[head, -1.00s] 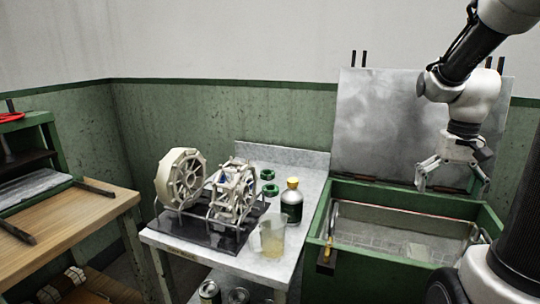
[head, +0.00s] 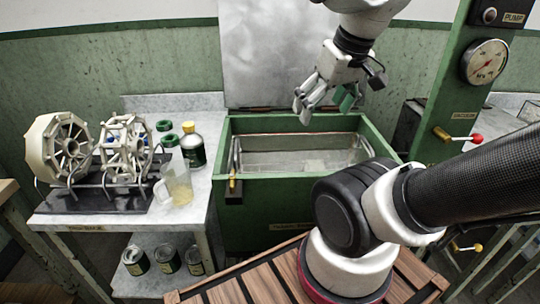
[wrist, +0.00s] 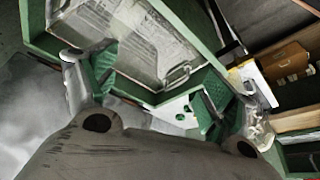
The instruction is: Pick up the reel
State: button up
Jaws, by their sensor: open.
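Two reel-like wheels stand on a black rack (head: 110,203) on the grey side table. The left one is a cream drum-shaped wheel (head: 58,148); the right one is an open-frame pale reel (head: 125,150) with spokes and crossbars. I cannot tell which of them the task means. My gripper (head: 325,105) is open and empty above the green basin, well to the right of both wheels. In the wrist view its green-padded fingers (wrist: 160,92) are spread apart over the basin's corner. Neither wheel shows clearly there.
A beaker (head: 179,186) and a yellow-capped bottle (head: 193,147) stand right of the rack. The green basin (head: 290,210) holds a wire-handled tray. The side table's lower shelf holds several tins (head: 167,258). A post with a gauge (head: 486,61) and levers rises at the right.

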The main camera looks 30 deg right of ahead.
jog(key=m+g, duration=0.5)
jog(key=g, duration=0.1)
send_over(316, 163)
jog(key=s+a, duration=0.2)
jog(key=s, duration=0.3)
jog(key=shift+y, duration=0.3)
notch_tip(316, 163, down, 22)
jog(key=shift+w+d+f, duration=0.1)
jog(key=w, duration=0.1)
jog(key=w+d+t, duration=0.1)
jog(key=w, duration=0.1)
jog(key=shift+w+d+f, duration=0.1)
jog(key=shift+w, duration=0.2)
jog(key=shift+w+f+t, duration=0.15)
jog(key=shift+f+t, duration=0.15)
jog(key=shift+f, duration=0.05)
jog(key=f, duration=0.7)
jog(key=shift+w+d, duration=0.3)
jog(key=shift+w, duration=0.1)
jog(key=c, duration=1.2)
